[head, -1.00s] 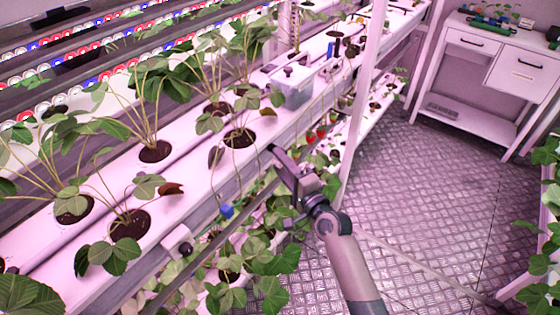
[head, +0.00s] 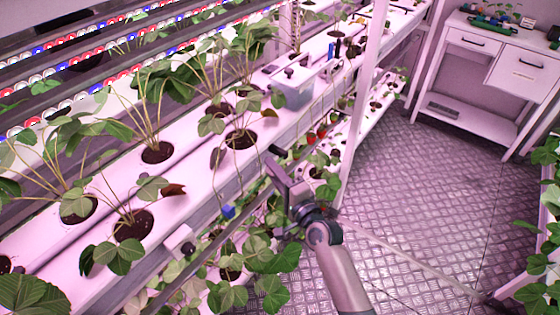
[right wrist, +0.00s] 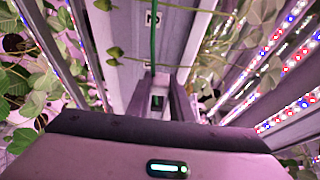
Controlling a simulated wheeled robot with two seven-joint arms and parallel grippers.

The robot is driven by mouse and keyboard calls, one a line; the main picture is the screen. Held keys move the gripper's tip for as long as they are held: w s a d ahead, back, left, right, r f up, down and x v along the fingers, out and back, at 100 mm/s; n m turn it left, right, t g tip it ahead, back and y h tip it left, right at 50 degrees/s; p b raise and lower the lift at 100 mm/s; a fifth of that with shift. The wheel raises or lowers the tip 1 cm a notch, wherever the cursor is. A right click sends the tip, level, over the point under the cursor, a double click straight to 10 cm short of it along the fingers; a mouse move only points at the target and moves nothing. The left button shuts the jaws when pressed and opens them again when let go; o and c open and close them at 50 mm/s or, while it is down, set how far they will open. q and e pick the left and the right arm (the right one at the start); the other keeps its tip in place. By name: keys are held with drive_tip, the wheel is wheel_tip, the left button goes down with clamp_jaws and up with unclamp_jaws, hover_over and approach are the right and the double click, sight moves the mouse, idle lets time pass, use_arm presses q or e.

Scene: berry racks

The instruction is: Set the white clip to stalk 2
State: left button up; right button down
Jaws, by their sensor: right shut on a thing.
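My right gripper (head: 272,166) is at the front edge of the white planting gutter (head: 190,200), beside the hanging stalks. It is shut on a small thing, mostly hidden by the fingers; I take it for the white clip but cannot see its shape. In the right wrist view the fingers (right wrist: 160,98) are close together, with a green stalk (right wrist: 153,42) rising just beyond them. My left gripper is out of view.
Strawberry plants stand in holes along the gutter, with a grey box (head: 293,92) farther back. A white post (head: 362,100) rises right of the gripper. Red berries (head: 316,134) hang beyond it. The metal floor (head: 430,220) is open; a white cabinet (head: 485,75) stands at the back right.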

drive_tip(key=s+a+p, duration=0.2)
drive_tip(key=s+a, duration=0.3)
drive_tip(key=s, duration=0.2)
drive_tip(key=shift+s+a, duration=0.3)
drive_tip(key=c, duration=1.6)
unclamp_jaws()
drive_tip(key=shift+o, duration=0.2)
drive_tip(key=shift+d, duration=0.1)
drive_tip(key=b+v, duration=0.4)
drive_tip(key=v, duration=1.3)
drive_tip(key=shift+s, duration=0.15)
